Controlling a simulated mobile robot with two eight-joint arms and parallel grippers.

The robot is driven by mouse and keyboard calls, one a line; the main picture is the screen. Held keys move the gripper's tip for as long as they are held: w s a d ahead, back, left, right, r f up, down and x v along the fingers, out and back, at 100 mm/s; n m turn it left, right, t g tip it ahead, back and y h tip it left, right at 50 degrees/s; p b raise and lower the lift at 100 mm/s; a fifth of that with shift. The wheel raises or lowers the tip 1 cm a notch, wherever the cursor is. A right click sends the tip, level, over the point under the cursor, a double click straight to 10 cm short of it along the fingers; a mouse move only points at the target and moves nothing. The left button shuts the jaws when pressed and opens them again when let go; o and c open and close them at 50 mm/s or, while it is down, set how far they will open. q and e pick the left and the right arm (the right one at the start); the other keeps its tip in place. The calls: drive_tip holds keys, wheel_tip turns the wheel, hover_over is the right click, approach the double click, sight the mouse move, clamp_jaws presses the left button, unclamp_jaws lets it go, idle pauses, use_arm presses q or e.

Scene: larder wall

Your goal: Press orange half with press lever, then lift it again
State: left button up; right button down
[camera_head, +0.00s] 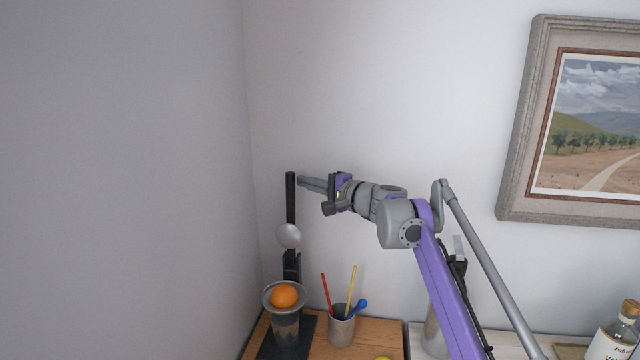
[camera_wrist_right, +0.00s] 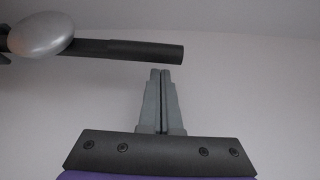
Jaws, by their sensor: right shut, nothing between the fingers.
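The press lever (camera_head: 291,200) is a black bar standing upright above the press, and the silver pressing dome (camera_head: 289,236) hangs on it. The orange half (camera_head: 284,296) sits in the grey bowl of the press (camera_head: 285,325), well below the dome. My right gripper (camera_head: 303,182) is shut and empty, its tips beside the upper end of the lever. In the right wrist view the lever (camera_wrist_right: 140,49) lies across the picture just beyond the shut fingertips (camera_wrist_right: 160,72), with the dome (camera_wrist_right: 40,33) at its left. I cannot tell whether they touch. My left gripper is not in view.
A grey cup (camera_head: 342,328) with red, yellow and blue utensils stands just right of the press on the wooden counter. A bottle (camera_head: 615,338) is at the far right. A grey wall (camera_head: 120,180) is close on the left; a framed picture (camera_head: 515,130) hangs at right.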

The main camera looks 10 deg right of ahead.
drive_tip(key=shift+w+a, duration=0.4)
drive_tip(key=shift+a, duration=0.05)
drive_tip(key=shift+s, duration=0.15)
drive_tip(key=s+a+f+n+t+y, duration=0.1)
drive_tip(key=s+a+n+y, duration=0.1)
drive_tip(key=s+n, duration=0.35)
drive_tip(key=s+a+f+n+t+y, duration=0.1)
drive_tip(key=s+a+f+n+y, duration=0.1)
drive_tip(key=s, duration=0.6)
drive_tip(key=s+a+f+n+g+y+b, duration=0.2)
drive_tip(key=s+a+f+n+y, duration=0.1)
drive_tip(key=s+f+n, duration=0.4)
drive_tip(key=shift+s+f+n+y, duration=0.45)
drive_tip(key=shift+f+n, duration=0.3)
drive_tip(key=shift+f, duration=0.65)
drive_tip(key=shift+f, duration=0.1)
